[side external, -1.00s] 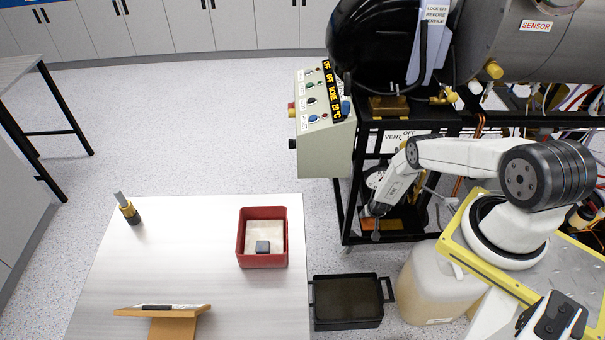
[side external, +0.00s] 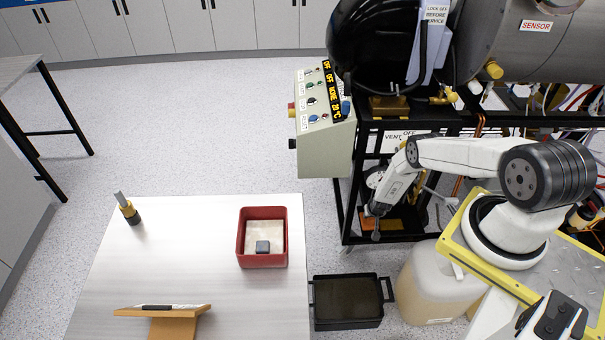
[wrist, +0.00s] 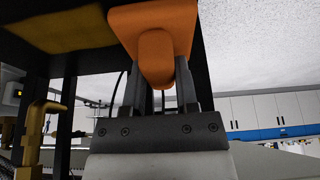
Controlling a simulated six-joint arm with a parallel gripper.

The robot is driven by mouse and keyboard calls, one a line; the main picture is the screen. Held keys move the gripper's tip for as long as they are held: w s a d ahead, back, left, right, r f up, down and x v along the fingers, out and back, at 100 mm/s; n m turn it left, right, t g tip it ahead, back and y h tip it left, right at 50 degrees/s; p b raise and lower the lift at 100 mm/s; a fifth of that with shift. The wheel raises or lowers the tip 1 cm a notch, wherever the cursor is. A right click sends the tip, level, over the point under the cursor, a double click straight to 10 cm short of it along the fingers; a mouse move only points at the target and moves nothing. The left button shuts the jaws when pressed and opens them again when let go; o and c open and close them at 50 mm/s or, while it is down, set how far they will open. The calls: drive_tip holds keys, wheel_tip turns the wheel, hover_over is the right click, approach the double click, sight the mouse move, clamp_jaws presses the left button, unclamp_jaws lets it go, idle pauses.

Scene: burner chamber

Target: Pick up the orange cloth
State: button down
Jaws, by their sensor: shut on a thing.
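The orange cloth (wrist: 150,22) hangs folded between the two dark fingers of my gripper (wrist: 160,75) in the wrist view. The fingers are shut on it, and a rounded fold droops in front of them. In the side view, my gripper (side external: 377,214) points down at the lower shelf of the black frame, left of the arm base. Orange cloth (side external: 366,218) shows beside the fingertips there. The cloth is small and partly hidden by the gripper in that view, so I cannot tell whether it still touches the shelf.
The black frame (side external: 345,225) stands close around my gripper. A control box (side external: 325,140) is above left. A black tray (side external: 347,318) and a cloudy jug (side external: 435,285) stand below.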

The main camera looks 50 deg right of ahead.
drive_tip(key=shift+r, duration=0.1)
drive_tip(key=shift+r, duration=1.5)
drive_tip(key=shift+s+a+r, duration=0.35)
drive_tip(key=shift+s+r, duration=0.3)
drive_tip(key=shift+r, duration=0.2)
drive_tip(key=s+a+r, duration=0.6)
drive_tip(key=s+r, duration=0.2)
drive_tip(key=s, duration=0.2)
drive_tip(key=shift+s+a, duration=0.15)
drive_tip(key=shift+s, duration=0.25)
